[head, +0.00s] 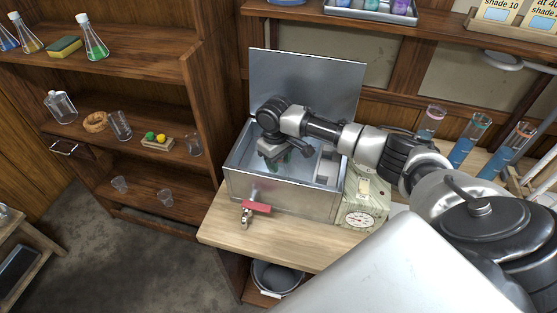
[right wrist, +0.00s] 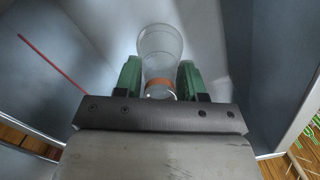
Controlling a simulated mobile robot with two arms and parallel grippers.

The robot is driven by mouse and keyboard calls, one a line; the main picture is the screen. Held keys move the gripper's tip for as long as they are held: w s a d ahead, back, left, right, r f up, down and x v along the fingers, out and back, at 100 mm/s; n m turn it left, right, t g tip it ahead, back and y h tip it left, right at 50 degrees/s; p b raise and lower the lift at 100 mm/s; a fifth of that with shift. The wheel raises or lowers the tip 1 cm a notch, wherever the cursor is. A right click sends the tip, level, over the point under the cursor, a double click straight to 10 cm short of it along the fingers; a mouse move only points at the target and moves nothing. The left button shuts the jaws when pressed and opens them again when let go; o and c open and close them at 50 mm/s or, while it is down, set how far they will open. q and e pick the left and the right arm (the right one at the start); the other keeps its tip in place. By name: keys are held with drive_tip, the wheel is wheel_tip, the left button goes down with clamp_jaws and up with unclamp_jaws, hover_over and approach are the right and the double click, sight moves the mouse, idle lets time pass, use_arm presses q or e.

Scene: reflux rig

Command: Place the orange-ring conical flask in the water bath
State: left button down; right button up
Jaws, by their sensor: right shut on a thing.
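The water bath (head: 300,203) is an open metal box on the bench, with its lid raised at the back. My right gripper (head: 277,160) reaches down inside the bath, toward its left part. In the right wrist view its green fingers (right wrist: 160,78) are shut on the neck of the clear orange-ring conical flask (right wrist: 161,45). The orange ring shows between the fingers, and the flask's wider body extends beyond them. In the head view the flask is hidden by the gripper. I cannot tell whether its base touches the bath floor. My left gripper is not in view.
A red-handled tap (head: 255,208) sticks out of the bath's front, and a dial gauge (head: 359,219) is at its right. Tall tubes of blue liquid (head: 462,150) stand to the right. A shelf unit (head: 150,68) with flasks and glassware is on the left. The bench front is clear.

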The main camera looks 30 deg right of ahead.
drive_tip(key=o, duration=1)
drive_tip(key=r, duration=0.4)
drive_tip(key=r+b, duration=0.1)
drive_tip(key=r, duration=0.3)
drive_tip(key=w+r+b, duration=0.1)
drive_tip(key=r, duration=0.3)
drive_tip(key=shift+a, duration=0.1)
